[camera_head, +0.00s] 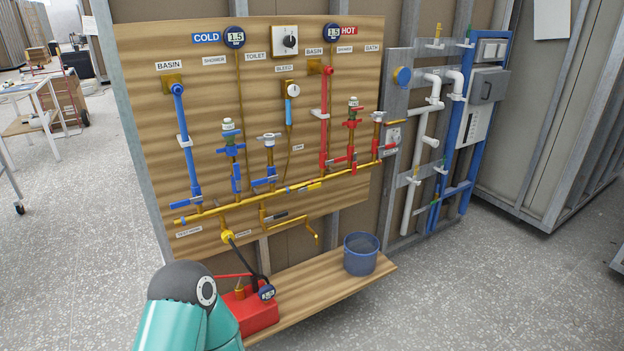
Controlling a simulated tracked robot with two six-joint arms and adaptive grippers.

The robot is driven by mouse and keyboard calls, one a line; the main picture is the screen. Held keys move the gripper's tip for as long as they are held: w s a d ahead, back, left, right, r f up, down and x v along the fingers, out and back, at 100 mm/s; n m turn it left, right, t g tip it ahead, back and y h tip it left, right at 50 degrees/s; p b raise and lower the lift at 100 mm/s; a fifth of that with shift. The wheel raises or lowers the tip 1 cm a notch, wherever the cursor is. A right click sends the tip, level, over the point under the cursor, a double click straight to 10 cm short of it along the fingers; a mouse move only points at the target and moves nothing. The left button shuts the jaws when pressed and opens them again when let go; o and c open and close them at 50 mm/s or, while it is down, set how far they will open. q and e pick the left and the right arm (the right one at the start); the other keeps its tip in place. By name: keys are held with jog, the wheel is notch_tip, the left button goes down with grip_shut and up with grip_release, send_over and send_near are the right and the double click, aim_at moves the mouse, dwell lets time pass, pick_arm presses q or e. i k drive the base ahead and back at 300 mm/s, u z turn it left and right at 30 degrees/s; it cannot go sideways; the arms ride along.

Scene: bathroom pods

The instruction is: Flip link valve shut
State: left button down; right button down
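A wooden board (214,87) carries blue pipework on the left and red pipework on the right, both meeting a brass manifold pipe (240,203) along the bottom. A small label (299,147) between the two sides seems to read LINK, but the print is tiny. I cannot tell for certain that this is the link valve. Neither gripper is in view. Only a teal and dark part of my own arm shows at the bottom.
A red pump box (249,311) with a dark hose and a blue bucket (360,254) stand on the wooden shelf (318,290) below the board. White pipes (418,150) and a blue frame (463,130) stand to the right. The shelf between box and bucket is clear.

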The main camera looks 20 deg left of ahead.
aim_at(309, 187)
jog(key=u, duration=0.2)
jog(key=i, duration=0.7)
jog(key=u, duration=0.45)
jog(key=k, duration=0.65)
jog(key=z, duration=0.1)
jog(key=i, duration=0.35)
jog(key=z, duration=0.8)
jog(key=i, duration=1.2)
jog(key=u, duration=0.3)
